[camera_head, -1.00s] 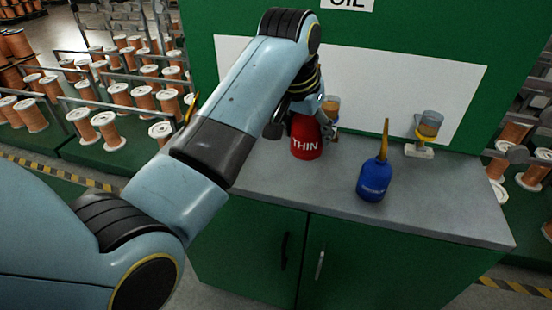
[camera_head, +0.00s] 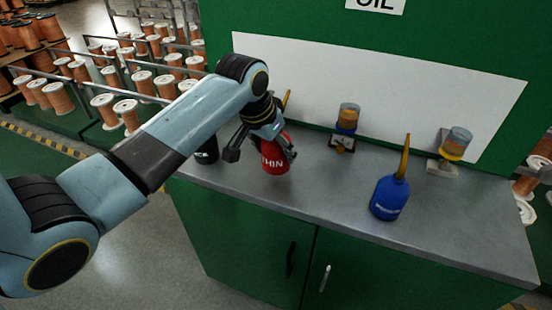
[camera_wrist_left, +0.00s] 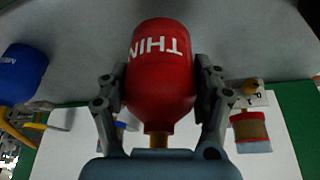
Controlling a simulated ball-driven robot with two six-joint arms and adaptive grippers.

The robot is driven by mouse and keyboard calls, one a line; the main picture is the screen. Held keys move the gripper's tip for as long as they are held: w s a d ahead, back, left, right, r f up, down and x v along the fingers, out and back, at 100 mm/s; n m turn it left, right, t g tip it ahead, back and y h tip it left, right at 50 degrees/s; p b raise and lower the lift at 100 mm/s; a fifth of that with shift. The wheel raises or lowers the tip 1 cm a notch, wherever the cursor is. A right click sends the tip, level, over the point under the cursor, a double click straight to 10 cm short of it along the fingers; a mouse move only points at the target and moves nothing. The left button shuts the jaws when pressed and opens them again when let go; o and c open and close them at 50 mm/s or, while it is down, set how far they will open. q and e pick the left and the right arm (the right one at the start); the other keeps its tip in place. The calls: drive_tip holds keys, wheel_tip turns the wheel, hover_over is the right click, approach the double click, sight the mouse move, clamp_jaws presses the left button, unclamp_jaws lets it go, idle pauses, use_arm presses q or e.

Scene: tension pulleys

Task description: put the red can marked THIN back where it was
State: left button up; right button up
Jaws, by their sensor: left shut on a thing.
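The red can marked THIN (camera_head: 274,160) is at the left part of the grey counter, upright or nearly so, with its top covered by my gripper. My left gripper (camera_head: 268,140) is shut around its sides. In the left wrist view the fingers (camera_wrist_left: 160,90) press on both sides of the red can (camera_wrist_left: 160,65), whose lettering appears upside down. I cannot tell whether its base touches the counter. My right gripper is not in view.
On the grey counter (camera_head: 330,195), a dark can (camera_head: 207,152) stands left of the red can, partly hidden by my arm. A blue can with a yellow spout (camera_head: 390,195) stands right. Two amber-filled glass cups (camera_head: 348,117) (camera_head: 456,143) stand towards the back. The counter between red and blue cans is clear.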

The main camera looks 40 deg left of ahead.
use_arm(q)
wheel_tip(320, 180, down, 4)
drive_tip(key=shift+r, duration=0.15)
drive_tip(key=o, duration=1.6)
drive_tip(key=p+v, duration=0.1)
drive_tip(key=v, duration=1.1)
